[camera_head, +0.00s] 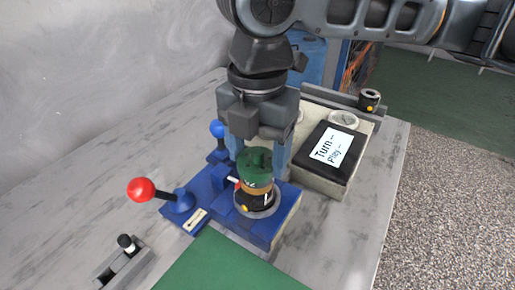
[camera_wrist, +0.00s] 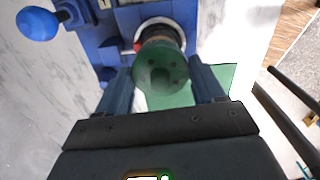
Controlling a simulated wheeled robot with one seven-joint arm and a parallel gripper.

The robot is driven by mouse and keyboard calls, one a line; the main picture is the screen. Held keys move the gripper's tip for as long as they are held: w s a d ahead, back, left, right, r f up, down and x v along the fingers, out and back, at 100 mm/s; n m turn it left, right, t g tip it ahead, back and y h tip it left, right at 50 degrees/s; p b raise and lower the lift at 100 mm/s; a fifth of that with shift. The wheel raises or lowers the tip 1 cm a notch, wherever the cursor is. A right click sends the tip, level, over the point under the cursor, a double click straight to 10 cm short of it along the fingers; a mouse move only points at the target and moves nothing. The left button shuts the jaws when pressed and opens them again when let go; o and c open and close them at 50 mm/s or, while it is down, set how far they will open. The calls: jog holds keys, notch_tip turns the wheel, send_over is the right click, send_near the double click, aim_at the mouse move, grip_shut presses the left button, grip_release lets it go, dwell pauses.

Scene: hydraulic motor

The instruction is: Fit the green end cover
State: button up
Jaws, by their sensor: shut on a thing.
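The green end cover (camera_head: 255,161) is at the top of the motor stack, above a brownish ring (camera_head: 257,189) and a black motor body (camera_head: 254,203). The stack stands in the blue fixture (camera_head: 285,215). My gripper (camera_head: 258,168) points down from above, its blue fingers on either side of the cover, shut on it. In the wrist view the cover (camera_wrist: 160,68) shows its round holed face between the two fingers (camera_wrist: 162,78). The cover looks in line with the stack; I cannot tell whether it is fully seated.
A red-knobbed lever (camera_head: 141,190) stands left of the fixture and a blue-knobbed lever (camera_head: 217,129) behind it. A box with a sign (camera_head: 332,145) is at right. A black part (camera_head: 369,98) stands behind it. A green mat (camera_head: 225,265) and grey holder (camera_head: 125,268) are in front.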

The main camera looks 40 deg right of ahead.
aim_at(258, 151)
jog(key=o, duration=1.4)
jog(key=shift+c, duration=0.2)
jog(key=shift+o, duration=0.2)
jog(key=shift+r, duration=0.15)
jog(key=shift+r+p, duration=2.55)
jog(key=shift+r, duration=0.05)
